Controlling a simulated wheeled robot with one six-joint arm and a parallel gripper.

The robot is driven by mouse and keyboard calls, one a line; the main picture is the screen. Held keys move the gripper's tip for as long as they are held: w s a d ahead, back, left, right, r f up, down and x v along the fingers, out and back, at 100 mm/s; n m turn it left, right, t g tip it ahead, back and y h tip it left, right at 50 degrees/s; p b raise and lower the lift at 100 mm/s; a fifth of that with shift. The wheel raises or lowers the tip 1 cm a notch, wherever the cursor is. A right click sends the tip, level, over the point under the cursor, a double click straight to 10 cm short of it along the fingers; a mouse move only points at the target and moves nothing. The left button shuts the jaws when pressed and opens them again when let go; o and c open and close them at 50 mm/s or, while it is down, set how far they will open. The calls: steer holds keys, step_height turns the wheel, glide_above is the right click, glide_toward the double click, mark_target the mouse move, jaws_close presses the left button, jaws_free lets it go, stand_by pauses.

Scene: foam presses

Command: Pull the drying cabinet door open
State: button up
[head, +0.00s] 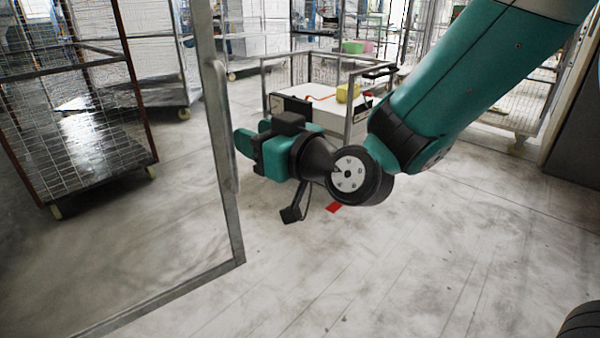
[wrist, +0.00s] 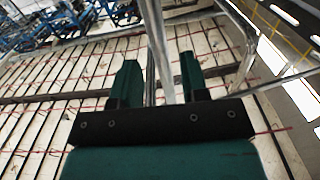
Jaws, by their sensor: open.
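The drying cabinet door (head: 241,235) is a clear pane in a grey metal frame, filling the left of the head view. Its upright pale handle (head: 220,125) is on the frame's right-hand edge. My gripper (head: 250,136) has green fingers and points left at the handle, close to it. In the wrist view, my gripper (wrist: 158,80) is open, with one finger on each side of a pale metal bar (wrist: 157,40) that looks like the handle. I cannot tell whether either finger touches it. How far the door stands open is unclear.
A wire-mesh cage trolley (head: 80,172) shows through the pane at left. The pale floor (head: 400,260) at front right is clear.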

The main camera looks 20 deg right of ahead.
steer(key=b+v, duration=0.9)
steer(key=b, duration=0.1)
steer(key=shift+s+d, duration=0.15)
steer(key=shift+s, duration=0.15)
steer(key=s+d+f+g+h, duration=0.3)
steer(key=s+f+g+h, duration=0.3)
steer(key=s+f+g, duration=0.9)
step_height(320, 180, up, 12)
steer(key=p, duration=1.3)
steer(key=shift+d+r+p, duration=0.2)
steer(key=shift+r+p, duration=0.05)
steer(key=shift+p, duration=0.1)
